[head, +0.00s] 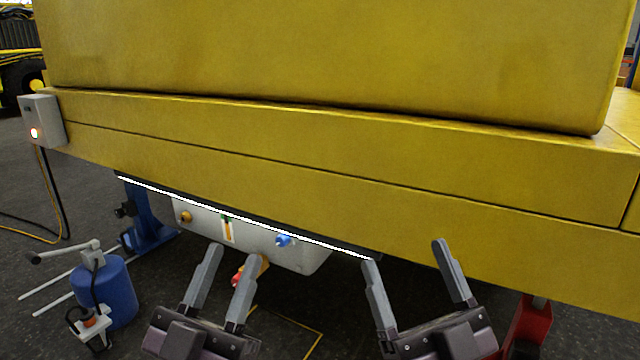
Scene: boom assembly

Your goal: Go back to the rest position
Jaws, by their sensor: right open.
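My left gripper (233,258) is at the lower left of centre in the head view. Its two fingers point up and are apart. Red and orange parts show close to its right finger; I cannot tell whether they touch it. My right gripper (404,255) is at the lower right of centre. Its fingers are wide apart with nothing between them. Both grippers show in front of the lower edge of a large yellow boom (300,145).
Under the boom hangs a pale panel (203,222) with coloured knobs, below a bright white strip (245,218). A blue cylinder (105,290) with a handle stands at left. A grey box (41,120) with a lit button is on the boom's left end. A red stand (530,325) is at lower right.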

